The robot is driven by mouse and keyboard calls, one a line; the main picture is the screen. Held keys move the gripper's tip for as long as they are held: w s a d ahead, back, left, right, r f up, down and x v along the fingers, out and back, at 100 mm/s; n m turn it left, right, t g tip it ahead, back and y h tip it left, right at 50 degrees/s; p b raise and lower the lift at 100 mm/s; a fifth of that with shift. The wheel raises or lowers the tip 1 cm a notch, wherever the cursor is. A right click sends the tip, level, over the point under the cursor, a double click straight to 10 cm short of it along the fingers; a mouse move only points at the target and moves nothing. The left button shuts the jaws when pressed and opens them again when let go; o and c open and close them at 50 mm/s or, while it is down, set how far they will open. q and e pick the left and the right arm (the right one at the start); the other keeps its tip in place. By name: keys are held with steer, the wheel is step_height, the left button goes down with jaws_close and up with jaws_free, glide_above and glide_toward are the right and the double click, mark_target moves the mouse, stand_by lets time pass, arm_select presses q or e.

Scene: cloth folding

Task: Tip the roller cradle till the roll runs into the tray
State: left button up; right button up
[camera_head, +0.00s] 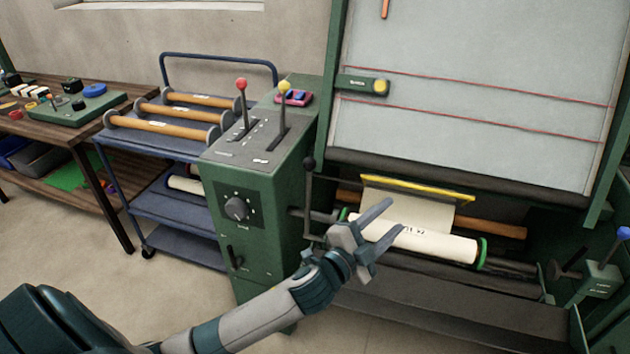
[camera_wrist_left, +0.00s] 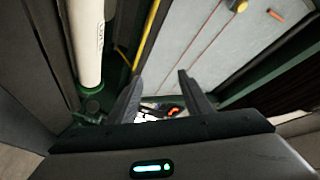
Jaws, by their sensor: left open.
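The cream roll (camera_head: 430,243) with green end rings lies level across the front of the machine, in what looks like the roller cradle; the cradle's own parts are hard to make out. The roll also shows at the upper left of the left wrist view (camera_wrist_left: 86,40). A dark trough that looks like the tray (camera_head: 460,306) is below the roll. My left gripper (camera_head: 393,215) is open and empty, in front of the roll's left part in the head view. Its spread fingers (camera_wrist_left: 160,76) show nothing between them; contact with the roll cannot be told. My right gripper is out of view.
A green control box (camera_head: 268,215) with red and yellow levers stands left of the roll. A thin dark crank (camera_head: 308,195) is close to my left gripper. A blue-knobbed lever (camera_head: 622,234) is at right. A blue cart (camera_head: 175,205) holds several orange rollers.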

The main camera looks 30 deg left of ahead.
arm_select(q)
steer(key=w+d+r+m+g+h, duration=0.2)
steer(key=d+r+m+g+h, duration=0.3)
steer(key=m, duration=0.6)
steer(key=w+d+r+m+g+h, duration=0.2)
steer(key=r+m+h, duration=0.55)
steer(key=m, duration=0.25)
steer(key=a+m+g+y, duration=0.8)
steer(key=a+y, duration=0.5)
steer(key=a, duration=2.3)
steer(key=shift+s+a+f+m, duration=0.15)
steer(key=shift+f+m, duration=0.05)
steer(key=shift+m, duration=0.4)
steer(key=shift+f, duration=0.15)
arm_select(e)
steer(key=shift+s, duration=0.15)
arm_select(q)
steer(key=p+x, duration=0.4)
steer(key=x, duration=1.3)
steer(key=shift+s+d, duration=0.25)
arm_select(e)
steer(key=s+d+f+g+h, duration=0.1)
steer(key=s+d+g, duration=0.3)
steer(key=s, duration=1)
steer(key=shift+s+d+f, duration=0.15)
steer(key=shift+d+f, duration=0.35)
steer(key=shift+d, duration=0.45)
